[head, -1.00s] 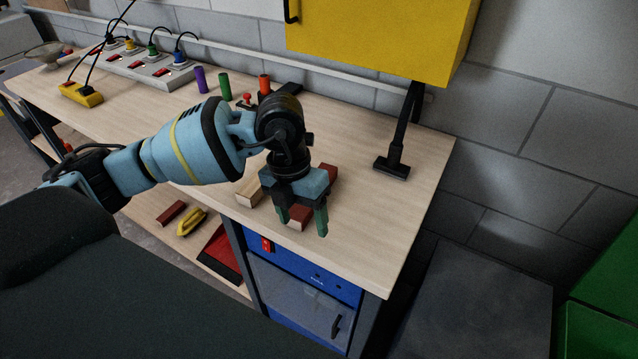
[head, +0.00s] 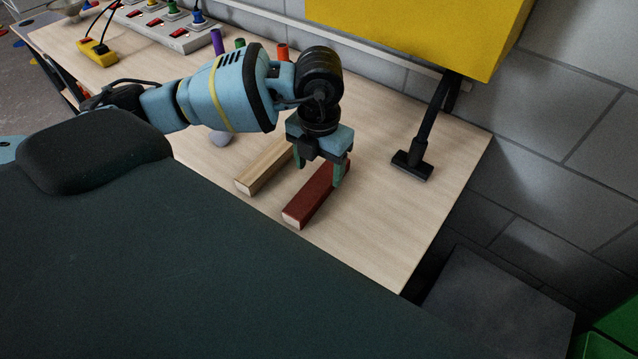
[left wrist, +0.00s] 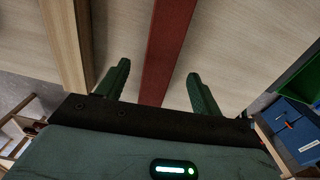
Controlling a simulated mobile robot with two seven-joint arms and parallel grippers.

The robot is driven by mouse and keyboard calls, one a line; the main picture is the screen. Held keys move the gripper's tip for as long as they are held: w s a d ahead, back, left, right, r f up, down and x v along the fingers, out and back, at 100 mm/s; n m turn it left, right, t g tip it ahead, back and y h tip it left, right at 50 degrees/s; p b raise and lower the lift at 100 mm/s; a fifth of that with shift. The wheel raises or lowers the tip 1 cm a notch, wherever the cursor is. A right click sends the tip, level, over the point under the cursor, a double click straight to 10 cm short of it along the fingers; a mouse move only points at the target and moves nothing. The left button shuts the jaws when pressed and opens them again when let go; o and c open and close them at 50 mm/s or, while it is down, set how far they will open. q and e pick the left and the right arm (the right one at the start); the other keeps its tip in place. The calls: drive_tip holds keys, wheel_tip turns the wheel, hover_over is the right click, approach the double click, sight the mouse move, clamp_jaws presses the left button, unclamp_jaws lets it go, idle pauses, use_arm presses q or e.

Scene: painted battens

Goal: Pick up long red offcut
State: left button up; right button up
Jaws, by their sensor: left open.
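The long red offcut (head: 314,197) lies on the wooden bench top, its pale cut end near the front edge. Its far part is hidden behind my left gripper in the head view. My left gripper (head: 319,168) is open and points down over the far half of the offcut. In the left wrist view the red offcut (left wrist: 167,50) runs between the two green fingers of the gripper (left wrist: 156,88), with a gap on each side. I cannot tell how high the fingertips are above the bench. My right gripper is not in view.
A bare wood batten (head: 262,170) lies parallel, left of the red offcut; it also shows beside the left finger in the left wrist view (left wrist: 66,45). A black stand (head: 412,165) is to the right under a yellow cabinet (head: 420,30). The bench (head: 375,225) is clear between.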

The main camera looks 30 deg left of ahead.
sight(319, 183)
use_arm(q)
drive_tip(key=shift+s+f, duration=0.1)
drive_tip(key=shift+f, duration=2.5)
drive_tip(key=c, duration=1.1)
drive_tip(key=shift+c, duration=0.2)
drive_tip(key=shift+r, duration=0.1)
drive_tip(key=shift+r, duration=0.45)
drive_tip(key=r, duration=0.1)
drive_tip(key=d+r, duration=0.1)
drive_tip(key=shift+s+r, duration=0.3)
drive_tip(key=shift+s, duration=0.05)
drive_tip(key=s+d, duration=0.2)
drive_tip(key=d, duration=0.2)
drive_tip(key=s+d+r, duration=0.1)
drive_tip(key=s+d, duration=0.2)
drive_tip(key=d, duration=0.1)
drive_tip(key=s+d, duration=0.3)
drive_tip(key=d, duration=0.1)
drive_tip(key=shift+s+d+r, duration=0.15)
drive_tip(key=shift+r, duration=0.05)
